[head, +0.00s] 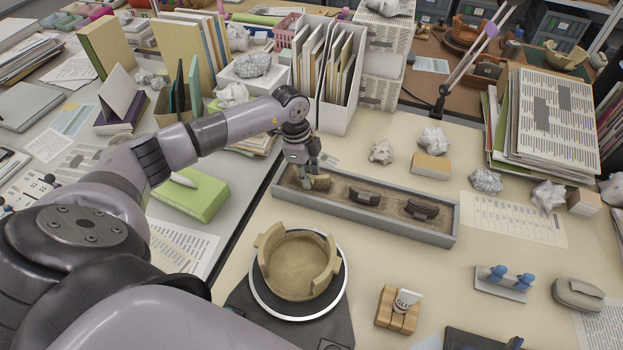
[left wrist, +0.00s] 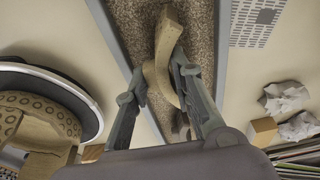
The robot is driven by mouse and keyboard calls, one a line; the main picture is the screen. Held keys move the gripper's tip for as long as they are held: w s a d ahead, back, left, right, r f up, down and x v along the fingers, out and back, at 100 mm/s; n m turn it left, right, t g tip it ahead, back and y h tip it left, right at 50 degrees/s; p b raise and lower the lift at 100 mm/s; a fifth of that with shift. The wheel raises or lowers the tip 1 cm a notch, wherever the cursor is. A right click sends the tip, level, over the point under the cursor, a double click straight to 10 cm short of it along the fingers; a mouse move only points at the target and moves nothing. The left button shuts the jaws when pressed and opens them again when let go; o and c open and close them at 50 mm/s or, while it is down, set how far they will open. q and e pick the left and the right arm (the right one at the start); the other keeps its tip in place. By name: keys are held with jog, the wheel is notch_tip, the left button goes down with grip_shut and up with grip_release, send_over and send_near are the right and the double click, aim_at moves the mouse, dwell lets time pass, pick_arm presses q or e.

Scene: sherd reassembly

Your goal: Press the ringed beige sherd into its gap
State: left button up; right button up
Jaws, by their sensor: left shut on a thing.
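The beige sherd (head: 320,183) is at the left end of the sand tray (head: 400,232). My left gripper (head: 311,178) is shut on it. In the left wrist view the curved sherd (left wrist: 165,55) sits between both fingers, over the sand; I cannot tell whether it still touches the sand. Its ring marks do not show. The beige bowl (head: 296,268) stands on a round white-rimmed turntable (head: 273,312), with gaps in its upper wall. In the left wrist view the bowl (left wrist: 45,115) shows ring marks outside. My right gripper is not in view.
Two dark sherds (head: 365,196) (head: 421,209) lie farther right in the tray. Crumpled paper (head: 381,152) and a box (head: 431,166) lie behind the tray. The table between tray and bowl is clear.

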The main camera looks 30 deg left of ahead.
pick_arm(q)
jog(key=shift+r+p, duration=3.15)
jog(key=shift+r, duration=0.4)
